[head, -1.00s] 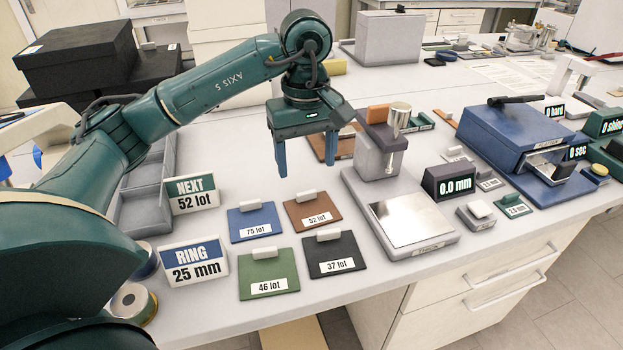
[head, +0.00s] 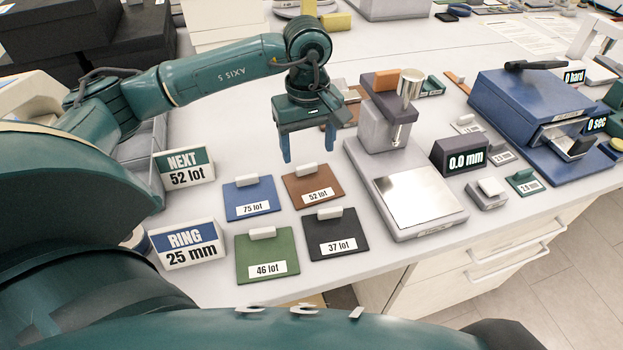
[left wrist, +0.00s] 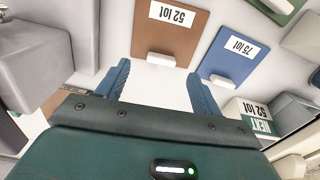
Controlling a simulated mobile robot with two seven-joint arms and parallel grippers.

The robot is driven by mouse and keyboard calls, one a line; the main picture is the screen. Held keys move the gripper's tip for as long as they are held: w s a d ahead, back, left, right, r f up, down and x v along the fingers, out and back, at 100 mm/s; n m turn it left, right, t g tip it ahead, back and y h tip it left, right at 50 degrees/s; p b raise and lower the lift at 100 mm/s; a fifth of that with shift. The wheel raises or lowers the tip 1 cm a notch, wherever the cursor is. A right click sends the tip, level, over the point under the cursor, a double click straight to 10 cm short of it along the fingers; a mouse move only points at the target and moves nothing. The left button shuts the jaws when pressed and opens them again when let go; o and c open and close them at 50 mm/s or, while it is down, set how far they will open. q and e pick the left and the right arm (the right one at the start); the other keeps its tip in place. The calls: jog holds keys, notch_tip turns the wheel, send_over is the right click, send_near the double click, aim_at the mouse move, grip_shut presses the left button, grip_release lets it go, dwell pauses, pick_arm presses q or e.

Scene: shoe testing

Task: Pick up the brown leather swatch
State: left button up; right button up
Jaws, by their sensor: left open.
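The brown leather swatch (head: 312,190) lies flat on the table, labelled 52 lot, with a small white grip block (head: 307,169) at its back edge. It also shows in the left wrist view (left wrist: 165,32), upside down. My left gripper (head: 303,158) is open and empty. It hangs above the table just behind the brown swatch, fingers pointing down. In the left wrist view its blue fingers (left wrist: 160,85) stand apart, with the white grip block beyond them. My right gripper is not in view.
Blue (head: 250,200), green (head: 266,258) and black (head: 335,236) swatches lie around the brown one. A gauge with a metal plate (head: 415,199) stands to the right. Signs reading NEXT 52 lot (head: 184,168) and RING 25 mm (head: 187,245) stand to the left.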

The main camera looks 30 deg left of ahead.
aim_at(306, 166)
pick_arm(q)
jog(key=f, duration=0.2)
jog(key=f+p, duration=0.1)
jog(key=shift+s+a+f, duration=0.1)
jog(key=shift+a+f, duration=0.1)
jog(key=shift+f, duration=0.75)
jog(key=shift+c, duration=0.5)
jog(key=c, duration=1)
jog(key=shift+o, duration=0.2)
jog(key=shift+r, duration=0.1)
